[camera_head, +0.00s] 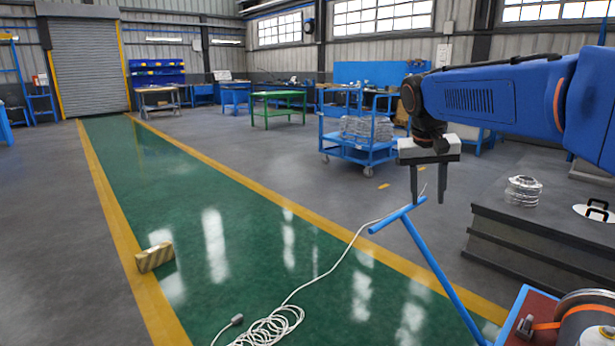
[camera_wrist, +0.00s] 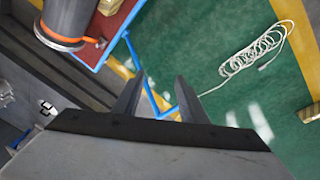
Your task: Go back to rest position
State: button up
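My gripper (camera_head: 428,184) hangs from the end of my blue arm at the right of the head view, fingers pointing down. Its two dark fingers are apart with nothing between them. In the wrist view the gripper (camera_wrist: 157,92) also shows spread, empty fingers. It is in the air, and in the head view it appears just above the blue handle (camera_head: 397,215) of a cart. A silvery flanged shell (camera_head: 523,190) stands on the dark grey platform (camera_head: 560,235) at the right, apart from the gripper.
A red-topped cart (camera_head: 530,308) with a cylindrical part (camera_head: 585,318) is at the lower right. A blue trolley (camera_head: 358,150) stands behind. The lane's far part is clear.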

jog(key=s+f+t+y, duration=0.1)
jog(key=s+f, duration=0.5)
jog(key=s, duration=0.4)
jog(key=s+f+n, duration=0.1)
jog(key=s+f, duration=0.5)
jog(key=s, duration=0.4)
jog(key=s+f+n+t+y, duration=0.1)
jog(key=s+f, duration=0.5)
jog(key=s, duration=0.4)
jog(key=shift+s+a+f+t+y, duration=0.15)
jog(key=shift+s+a+t+y, duration=0.15)
jog(key=shift+s, duration=0.05)
